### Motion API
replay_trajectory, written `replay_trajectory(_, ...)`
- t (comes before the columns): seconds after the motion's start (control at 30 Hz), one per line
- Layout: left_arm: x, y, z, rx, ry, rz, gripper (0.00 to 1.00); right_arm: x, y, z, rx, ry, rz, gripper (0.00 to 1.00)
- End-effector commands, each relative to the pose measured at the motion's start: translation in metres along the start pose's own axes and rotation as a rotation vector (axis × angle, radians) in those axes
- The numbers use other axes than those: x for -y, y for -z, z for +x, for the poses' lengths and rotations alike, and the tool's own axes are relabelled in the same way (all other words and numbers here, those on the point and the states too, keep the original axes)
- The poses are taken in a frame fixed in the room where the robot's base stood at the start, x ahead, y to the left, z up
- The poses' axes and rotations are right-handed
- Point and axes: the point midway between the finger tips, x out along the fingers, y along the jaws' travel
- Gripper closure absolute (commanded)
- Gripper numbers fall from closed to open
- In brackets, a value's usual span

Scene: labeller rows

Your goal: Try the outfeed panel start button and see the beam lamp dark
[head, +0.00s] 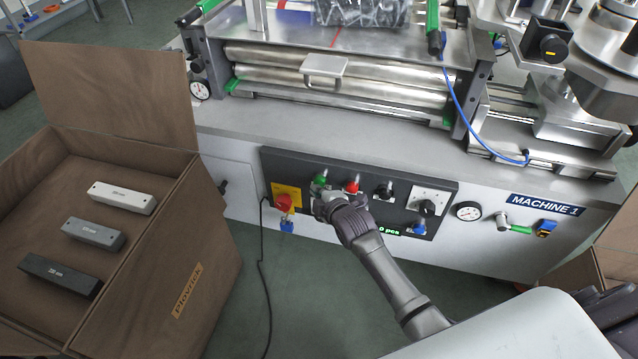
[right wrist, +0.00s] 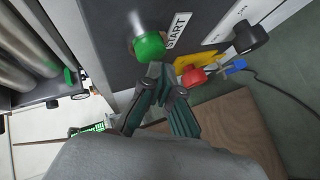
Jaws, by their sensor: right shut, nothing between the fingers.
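A dark control panel (head: 300,160) is on the front of the machine. Its green button (head: 320,181) shows large in the right wrist view (right wrist: 149,47), beside a START label (right wrist: 178,30). A red button (head: 352,187) sits to its right. My right gripper (head: 322,203) is shut and empty, its fingertips (right wrist: 160,70) at the near edge of the green button. I cannot tell whether they touch it. My arm and gripper hide part of the panel. I cannot make out which part is a beam lamp. My left gripper is not in view.
A red switch on a yellow plate (head: 284,202) with a blue padlock (head: 287,226) is left of my gripper. Black knobs (head: 383,190) are to the right. An open brown crate (head: 190,290) holding several bars stands at the left. A black cable (head: 262,270) hangs down.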

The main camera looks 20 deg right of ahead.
Motion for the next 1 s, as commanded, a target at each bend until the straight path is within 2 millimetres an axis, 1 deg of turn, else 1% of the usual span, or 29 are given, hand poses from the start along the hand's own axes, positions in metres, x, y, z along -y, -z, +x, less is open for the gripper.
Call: replay_trajectory(1.0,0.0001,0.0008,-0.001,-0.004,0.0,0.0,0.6,-0.0057,-0.0055,0.0074,0.0,0.0,-0.001,1.0)
